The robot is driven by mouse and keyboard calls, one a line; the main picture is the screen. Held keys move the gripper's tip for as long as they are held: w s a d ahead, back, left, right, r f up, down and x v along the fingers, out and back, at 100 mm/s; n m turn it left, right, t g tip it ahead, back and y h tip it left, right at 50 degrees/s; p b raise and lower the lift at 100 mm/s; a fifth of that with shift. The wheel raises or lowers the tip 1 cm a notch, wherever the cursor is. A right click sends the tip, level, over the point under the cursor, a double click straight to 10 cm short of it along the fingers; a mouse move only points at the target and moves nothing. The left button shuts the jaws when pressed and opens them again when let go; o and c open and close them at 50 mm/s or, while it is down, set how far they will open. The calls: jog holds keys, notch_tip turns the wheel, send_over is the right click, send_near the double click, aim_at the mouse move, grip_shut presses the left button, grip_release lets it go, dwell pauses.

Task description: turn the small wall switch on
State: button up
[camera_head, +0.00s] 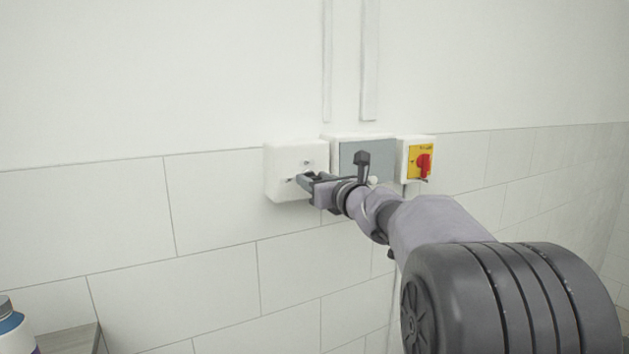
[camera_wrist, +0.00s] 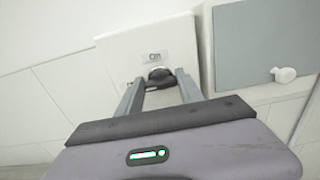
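The small wall switch is a white box (camera_head: 281,160) on the tiled wall, with a dark knob on its front. In the wrist view the box (camera_wrist: 125,52) carries an "ON" label above the dark knob (camera_wrist: 158,86). My gripper (camera_head: 305,179) is at the front of this box. In the wrist view my gripper (camera_wrist: 159,80) is open, with one finger on each side of the knob. I cannot tell whether the fingers touch it. In the head view the fingers hide most of the knob.
A grey-fronted box (camera_head: 352,155) with a round white knob (camera_wrist: 284,75) is mounted just to the right. Further right is a yellow panel with a red rotary switch (camera_head: 424,166). Conduits (camera_head: 370,60) run up the wall. A blue-and-white bottle (camera_head: 12,330) stands at lower left.

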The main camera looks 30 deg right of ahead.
jog(key=c, duration=0.3)
jog(key=shift+c, duration=0.2)
jog(key=shift+m, duration=0.3)
jog(key=m, duration=0.3)
jog(key=shift+d, duration=0.1)
jog(key=m, duration=0.4)
jog(key=shift+m, duration=0.3)
jog(key=m+p, duration=0.1)
jog(key=m, duration=0.3)
jog(key=m+p, duration=0.1)
jog(key=m, duration=0.4)
jog(key=shift+d+f, duration=0.15)
jog(key=shift+m, duration=0.5)
